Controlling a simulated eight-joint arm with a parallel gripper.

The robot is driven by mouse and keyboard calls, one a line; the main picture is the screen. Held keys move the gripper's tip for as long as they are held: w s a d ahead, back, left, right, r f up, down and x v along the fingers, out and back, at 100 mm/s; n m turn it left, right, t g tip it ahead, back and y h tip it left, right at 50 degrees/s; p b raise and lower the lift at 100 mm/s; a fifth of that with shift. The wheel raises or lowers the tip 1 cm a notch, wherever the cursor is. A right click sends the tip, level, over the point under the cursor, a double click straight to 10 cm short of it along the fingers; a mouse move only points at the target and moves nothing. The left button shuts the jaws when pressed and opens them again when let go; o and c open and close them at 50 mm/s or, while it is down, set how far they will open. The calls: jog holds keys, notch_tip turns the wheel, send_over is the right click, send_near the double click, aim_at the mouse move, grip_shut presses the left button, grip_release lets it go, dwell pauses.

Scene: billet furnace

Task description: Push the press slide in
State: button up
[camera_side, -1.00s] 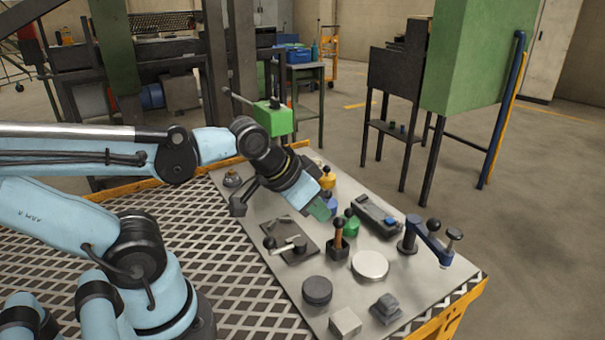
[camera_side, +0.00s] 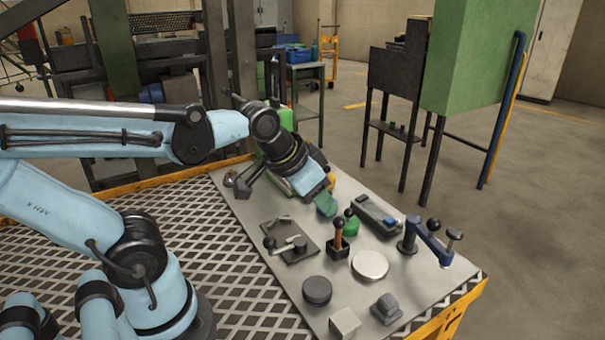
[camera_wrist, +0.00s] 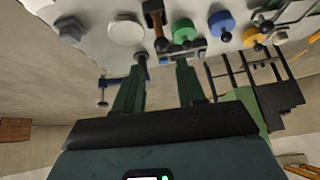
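My gripper (camera_side: 327,205) hangs over the far half of the grey board, pointing down to the right, near the green round knob (camera_side: 350,225). In the wrist view my gripper (camera_wrist: 161,75) has its two green fingers apart with nothing visibly held. A long dark block with a blue part (camera_side: 375,215) lies just right of the gripper and may be the press slide; I cannot tell for sure. It also shows partly in the wrist view (camera_wrist: 190,46), beyond the fingertips. Contact with the gripper cannot be seen clearly.
A lever with a wooden handle (camera_side: 338,236), a pale disc (camera_side: 370,265) and a blue clamp (camera_side: 432,243) stand close by on the board. A dark plate with a crank (camera_side: 290,243) lies to the left. Blue (camera_wrist: 222,22) and yellow knobs (camera_wrist: 255,36) show in the wrist view.

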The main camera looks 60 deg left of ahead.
jog(key=shift+o, duration=1.1)
jog(key=w+a+r+m+g+y, duration=0.1)
jog(key=w+a+r+g, duration=0.2)
jog(key=w+a, duration=0.4)
jog(key=a, duration=0.2)
jog(key=shift+a+r, duration=0.25)
jog(key=shift+a, duration=0.05)
jog(key=w+a+f+m+g, duration=0.1)
jog(key=w+a+g, duration=0.2)
jog(key=a, duration=0.7)
jog(key=shift+y, duration=0.4)
jog(key=f, duration=0.4)
jog(key=a+f, duration=0.1)
jog(key=f, duration=0.3)
jog(key=a+f, duration=0.1)
jog(key=f, duration=0.3)
jog(key=shift+w+f, duration=0.1)
jog(key=shift+w, duration=0.3)
grip_shut()
